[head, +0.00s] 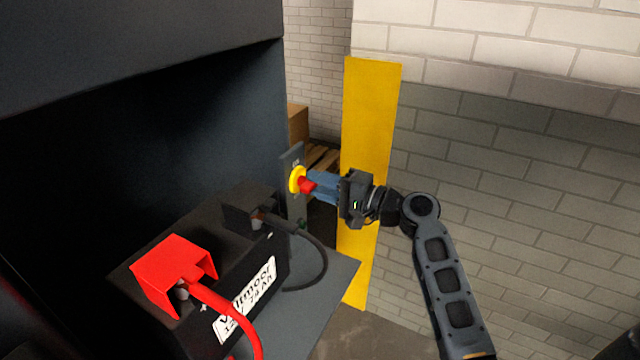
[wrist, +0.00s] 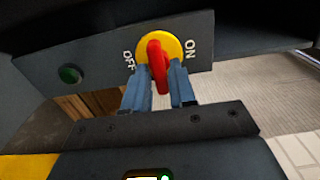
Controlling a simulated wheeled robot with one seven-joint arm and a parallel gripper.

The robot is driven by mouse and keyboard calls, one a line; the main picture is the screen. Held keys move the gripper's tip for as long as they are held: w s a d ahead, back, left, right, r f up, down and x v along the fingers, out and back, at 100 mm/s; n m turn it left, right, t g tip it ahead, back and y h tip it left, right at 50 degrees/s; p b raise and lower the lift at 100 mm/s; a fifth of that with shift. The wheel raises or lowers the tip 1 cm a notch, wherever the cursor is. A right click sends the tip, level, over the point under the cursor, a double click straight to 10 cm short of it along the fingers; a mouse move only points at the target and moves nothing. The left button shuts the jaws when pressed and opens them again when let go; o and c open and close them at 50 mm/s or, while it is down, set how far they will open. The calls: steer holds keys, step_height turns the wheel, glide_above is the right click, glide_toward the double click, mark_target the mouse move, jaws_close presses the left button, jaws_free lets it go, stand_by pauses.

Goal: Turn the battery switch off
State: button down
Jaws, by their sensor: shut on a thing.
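The battery switch is a red handle (wrist: 158,68) on a yellow round base (wrist: 174,44), mounted on a dark panel (wrist: 100,62) with OFF and ON printed on either side. In the wrist view the handle stands roughly upright in the picture, between the two labels. My gripper (wrist: 159,82) has its blue fingers on either side of the handle and is shut on it. In the head view the red handle (head: 307,185) and yellow base (head: 295,179) show at the panel's face, with my gripper (head: 314,184) reaching in from the right.
A black battery (head: 240,285) with a red terminal cover (head: 172,270) and red cable (head: 235,318) stands front left of the switch. A black cable (head: 322,262) loops below the panel. A green button (wrist: 70,75) sits on the panel. A yellow post (head: 367,140) stands behind my gripper.

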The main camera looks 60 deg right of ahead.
steer(key=c, duration=1.1)
jaws_free()
steer(key=shift+s+b, duration=1)
steer(key=shift+s, duration=2.95)
steer(key=shift+f, duration=0.15)
